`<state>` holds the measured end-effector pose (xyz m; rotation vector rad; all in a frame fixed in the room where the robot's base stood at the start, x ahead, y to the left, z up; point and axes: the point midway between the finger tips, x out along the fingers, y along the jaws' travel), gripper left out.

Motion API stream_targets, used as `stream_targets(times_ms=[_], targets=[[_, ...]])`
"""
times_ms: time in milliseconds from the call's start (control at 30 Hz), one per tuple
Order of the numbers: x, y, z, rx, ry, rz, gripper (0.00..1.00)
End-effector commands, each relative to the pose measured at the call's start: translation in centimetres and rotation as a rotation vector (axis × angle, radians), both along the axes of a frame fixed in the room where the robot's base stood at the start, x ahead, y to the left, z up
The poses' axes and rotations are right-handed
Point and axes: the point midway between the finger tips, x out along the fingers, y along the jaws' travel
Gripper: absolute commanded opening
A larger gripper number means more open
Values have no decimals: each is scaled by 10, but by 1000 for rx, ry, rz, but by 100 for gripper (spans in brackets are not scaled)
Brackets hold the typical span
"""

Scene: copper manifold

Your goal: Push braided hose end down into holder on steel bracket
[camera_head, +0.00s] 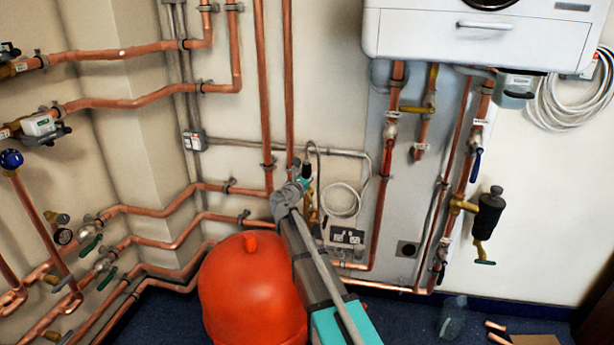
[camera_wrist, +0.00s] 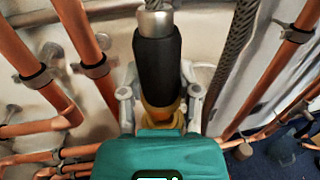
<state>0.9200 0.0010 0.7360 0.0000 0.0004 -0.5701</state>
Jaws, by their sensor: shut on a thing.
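My gripper (camera_head: 302,183) is by the back wall, beside the vertical copper pipes. In the wrist view its two grey fingers (camera_wrist: 158,100) stand on either side of the braided hose end (camera_wrist: 157,60) and are shut on it. The hose end has a silver collar on top, a black sleeve and a brass-coloured lower part. It looks about upright. Braided hose (camera_wrist: 237,45) also runs down on the right of the wrist view. In the head view a dark hose loop (camera_head: 313,150) arches above my gripper. I cannot make out the holder or steel bracket; my gripper may hide them.
Copper pipes (camera_head: 265,90) run close to the left of my gripper. A red tank (camera_head: 245,290) stands below my arm. A coiled pale cable (camera_head: 342,200) and a socket plate (camera_head: 346,237) are on the wall to the right. A white boiler (camera_head: 480,35) hangs upper right.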

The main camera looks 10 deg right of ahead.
Motion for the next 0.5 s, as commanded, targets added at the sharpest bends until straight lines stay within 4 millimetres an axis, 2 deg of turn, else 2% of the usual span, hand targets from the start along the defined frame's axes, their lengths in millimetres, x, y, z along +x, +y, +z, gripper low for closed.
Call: stream_targets(times_ms=[500], targets=[[0,0,-14,0,0,0,0]])
